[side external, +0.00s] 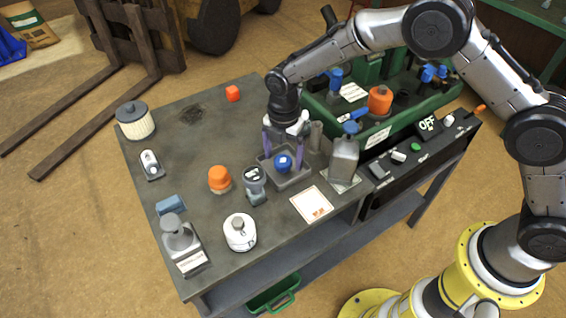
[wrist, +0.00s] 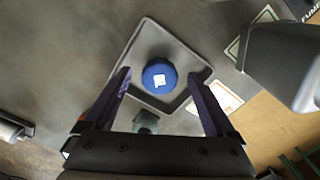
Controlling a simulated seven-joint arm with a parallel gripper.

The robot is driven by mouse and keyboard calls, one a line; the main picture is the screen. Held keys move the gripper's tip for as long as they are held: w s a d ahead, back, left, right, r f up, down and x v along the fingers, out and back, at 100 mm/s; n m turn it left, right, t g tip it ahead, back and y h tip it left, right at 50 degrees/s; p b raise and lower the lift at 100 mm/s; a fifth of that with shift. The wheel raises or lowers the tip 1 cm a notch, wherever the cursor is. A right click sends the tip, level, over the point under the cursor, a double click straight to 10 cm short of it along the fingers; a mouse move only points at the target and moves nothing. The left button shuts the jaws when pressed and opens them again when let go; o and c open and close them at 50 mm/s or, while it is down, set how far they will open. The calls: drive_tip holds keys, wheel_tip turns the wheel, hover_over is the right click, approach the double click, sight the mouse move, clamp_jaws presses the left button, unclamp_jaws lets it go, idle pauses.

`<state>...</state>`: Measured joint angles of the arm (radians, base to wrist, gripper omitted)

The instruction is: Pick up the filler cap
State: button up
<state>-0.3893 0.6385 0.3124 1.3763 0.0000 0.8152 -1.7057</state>
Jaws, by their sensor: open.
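A blue round cap with a small white label, which I take for the filler cap (side external: 283,163), sits in a shallow grey square tray (side external: 301,178) on the workbench. In the wrist view the cap (wrist: 160,76) lies inside the tray (wrist: 149,29), ahead of and between my fingers. My gripper (side external: 281,157) points down over the tray, with its two purple fingers apart on either side of the cap. In the wrist view my gripper (wrist: 160,80) is open and empty. I cannot tell the exact height of the fingertips over the cap.
A grey bottle with a blue top (side external: 344,158) stands right of the tray, and a grey gauge-like device (side external: 254,183) stands left. An orange-topped item (side external: 219,179) and a white canister (side external: 240,232) are nearby. A green machine (side external: 375,125) stands behind.

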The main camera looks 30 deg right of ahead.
drive_tip(key=shift+f, duration=0.2)
clamp_jaws()
idle(0.3)
drive_tip(key=shift+r, duration=0.15)
